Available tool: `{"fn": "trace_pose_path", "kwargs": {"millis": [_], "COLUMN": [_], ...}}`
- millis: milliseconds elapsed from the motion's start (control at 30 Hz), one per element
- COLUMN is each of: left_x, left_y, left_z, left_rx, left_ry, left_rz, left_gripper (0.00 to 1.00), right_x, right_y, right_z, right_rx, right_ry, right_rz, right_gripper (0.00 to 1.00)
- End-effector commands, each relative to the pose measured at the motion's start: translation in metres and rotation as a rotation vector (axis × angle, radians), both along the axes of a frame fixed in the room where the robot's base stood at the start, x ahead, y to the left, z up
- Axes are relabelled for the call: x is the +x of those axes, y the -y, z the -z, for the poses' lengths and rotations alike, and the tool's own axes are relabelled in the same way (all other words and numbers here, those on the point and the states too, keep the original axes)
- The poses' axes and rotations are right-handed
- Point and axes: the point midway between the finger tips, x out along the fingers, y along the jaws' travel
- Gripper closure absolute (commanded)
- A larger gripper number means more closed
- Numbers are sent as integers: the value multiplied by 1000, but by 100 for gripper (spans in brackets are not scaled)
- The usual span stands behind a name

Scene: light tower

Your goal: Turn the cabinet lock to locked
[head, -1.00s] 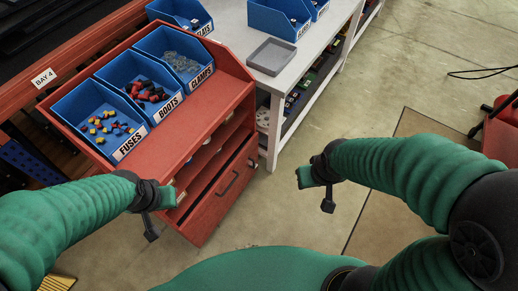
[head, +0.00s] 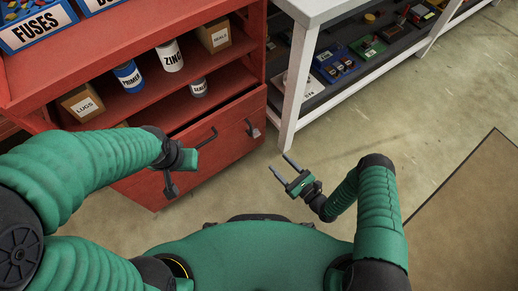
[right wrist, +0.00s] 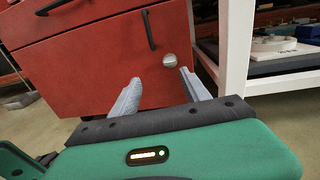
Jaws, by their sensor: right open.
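The red cabinet (head: 225,150) stands ahead, with dark handles on its front. The lock (head: 253,128) is a small silvery piece near the front's right edge. In the right wrist view the lock (right wrist: 170,60) looks like a round silver knob beside a dark handle (right wrist: 149,30); its setting is too small to read. My right gripper (head: 280,162) is open and empty, to the right of and apart from the cabinet front. Its fingers (right wrist: 159,77) point at the red front, with the lock beyond the fingertips. My left gripper (head: 188,160) is near the front's left part; its fingers are unclear.
Open shelves above hold boxes, a ZINC can (head: 171,55) and a blue-labelled can (head: 128,76). A blue FUSES bin (head: 40,25) sits on top. A white bench (head: 298,85) stands close on the right.

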Motion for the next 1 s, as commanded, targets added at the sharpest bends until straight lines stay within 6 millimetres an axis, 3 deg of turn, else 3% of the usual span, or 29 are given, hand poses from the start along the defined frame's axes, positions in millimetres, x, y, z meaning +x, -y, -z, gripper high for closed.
{"fn": "trace_pose_path", "kwargs": {"millis": [33, 167, 700, 833, 1000], "left_x": [0, 0, 0, 0, 0], "left_y": [0, 0, 0, 0, 0], "left_z": [11, 14, 73, 82, 84], "left_rx": [0, 0, 0, 0, 0], "left_ry": [1, 2, 1, 1, 1], "left_rz": [0, 0, 0, 0, 0], "left_gripper": [75, 75, 75, 75, 75], "right_x": [-1, 6, 109, 127, 134], "right_y": [7, 9, -70, -81, -87], "right_z": [19, 25, 27, 26, 23], "right_rx": [10, 17, 17, 16, 17], "right_ry": [-3, -1, -1, -2, -7], "right_rz": [50, 94, 84, 87, 87], "right_gripper": [45, 45, 45, 45, 45]}}
